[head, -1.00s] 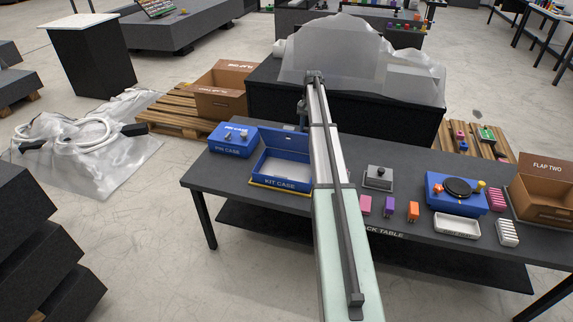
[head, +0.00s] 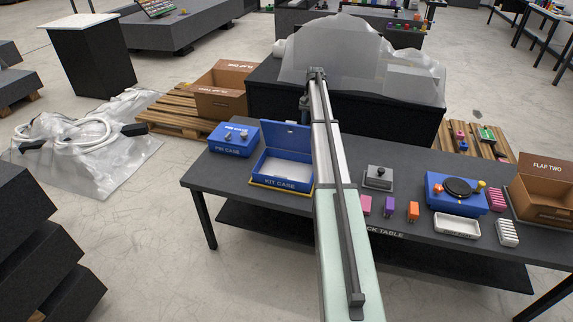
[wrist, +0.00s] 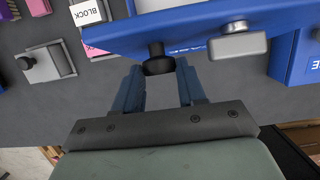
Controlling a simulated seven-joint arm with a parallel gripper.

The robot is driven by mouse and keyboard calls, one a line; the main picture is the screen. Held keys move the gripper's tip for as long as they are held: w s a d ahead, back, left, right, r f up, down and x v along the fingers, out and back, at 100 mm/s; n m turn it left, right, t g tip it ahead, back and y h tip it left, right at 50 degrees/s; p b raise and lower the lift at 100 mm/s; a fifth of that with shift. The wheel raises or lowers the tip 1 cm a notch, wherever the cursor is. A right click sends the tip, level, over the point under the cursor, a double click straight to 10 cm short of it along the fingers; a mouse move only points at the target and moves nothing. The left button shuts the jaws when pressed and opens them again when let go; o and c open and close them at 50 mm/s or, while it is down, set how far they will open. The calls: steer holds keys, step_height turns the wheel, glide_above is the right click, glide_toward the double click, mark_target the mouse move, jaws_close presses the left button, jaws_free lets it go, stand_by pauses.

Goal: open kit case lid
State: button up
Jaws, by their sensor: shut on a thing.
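The blue kit case (head: 284,184) stands on the left part of the dark table, and its pale inside shows. Its blue lid (head: 285,136) is raised at the back edge, with its right end hidden behind my arm. In the wrist view the lid (wrist: 112,42) crosses the top, carrying a black knob (wrist: 158,60) and a silver latch piece (wrist: 237,42). My gripper (wrist: 161,74) is shut on the black knob, its blue fingers on either side. In the head view my gripper is mostly hidden behind my arm by the lid.
A blue pin case (head: 233,140) stands left of the kit case. To the right are a grey block with a knob (head: 378,178), small coloured blocks (head: 390,206), a blue fixture (head: 457,194) and a white tray (head: 457,226). A plastic-draped bench (head: 345,110) stands behind.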

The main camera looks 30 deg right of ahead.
steer(key=shift+w+d, duration=0.4)
steer(key=shift+w+d+f, duration=0.15)
steer(key=shift+w+d, duration=0.35)
steer(key=shift+w, duration=0.05)
steer(key=shift+w+d+f, duration=0.15)
steer(key=shift+w+d, duration=0.35)
steer(key=shift+w+d+f, duration=0.25)
steer(key=shift+w+d, duration=0.25)
steer(key=shift+w+d+f, duration=0.25)
steer(key=shift+w+d, duration=0.2)
steer(key=shift+w, duration=0.05)
steer(key=o, duration=0.9)
